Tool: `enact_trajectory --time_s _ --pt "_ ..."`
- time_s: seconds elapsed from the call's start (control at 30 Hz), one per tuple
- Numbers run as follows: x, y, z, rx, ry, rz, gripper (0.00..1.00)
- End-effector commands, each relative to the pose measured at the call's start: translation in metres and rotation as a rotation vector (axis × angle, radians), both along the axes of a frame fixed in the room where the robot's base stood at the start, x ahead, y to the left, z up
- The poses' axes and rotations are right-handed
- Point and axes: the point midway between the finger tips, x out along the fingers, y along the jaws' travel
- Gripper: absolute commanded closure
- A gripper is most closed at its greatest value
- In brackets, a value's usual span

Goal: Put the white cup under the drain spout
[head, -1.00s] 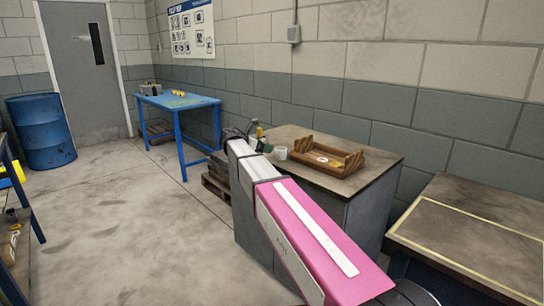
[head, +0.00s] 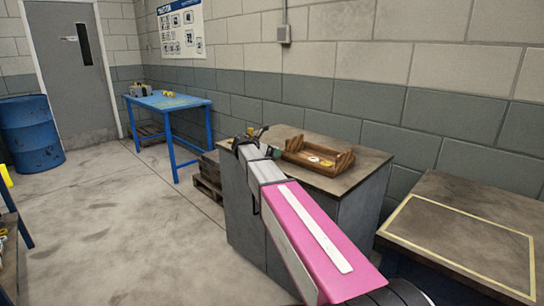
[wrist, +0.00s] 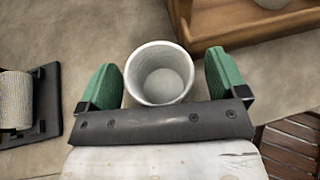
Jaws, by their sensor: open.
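The white cup (wrist: 160,72) stands upright and empty on the worktop in the wrist view, its mouth towards the camera. My gripper (wrist: 165,80) is open, with one green finger pad on each side of the cup. Small gaps show between the pads and the cup wall. In the head view my gripper (head: 267,144) is over the grey cabinet's top (head: 345,182), and the cup is hidden behind my arm. I cannot make out a drain spout in either view.
A wooden tray (head: 305,160) with small items sits right of my gripper. A ribbed roll on a dark stand (wrist: 17,103) is at left in the wrist view. A blue table (head: 165,101) and blue drum (head: 30,137) stand farther off.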

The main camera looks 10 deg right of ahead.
Motion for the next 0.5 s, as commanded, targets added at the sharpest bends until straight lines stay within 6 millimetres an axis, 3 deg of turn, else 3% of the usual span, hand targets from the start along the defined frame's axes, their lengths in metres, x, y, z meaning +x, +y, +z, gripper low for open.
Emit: enact_trajectory --time_s 0.27,0.43,0.5 --pt "0.0025 -0.0051 -0.0023 0.0 0.0 0.001 0.09" --pt "0.0025 -0.005 -0.0022 0.0 0.0 0.001 0.61" --pt "0.0025 -0.005 -0.0021 0.0 0.0 0.001 0.61"
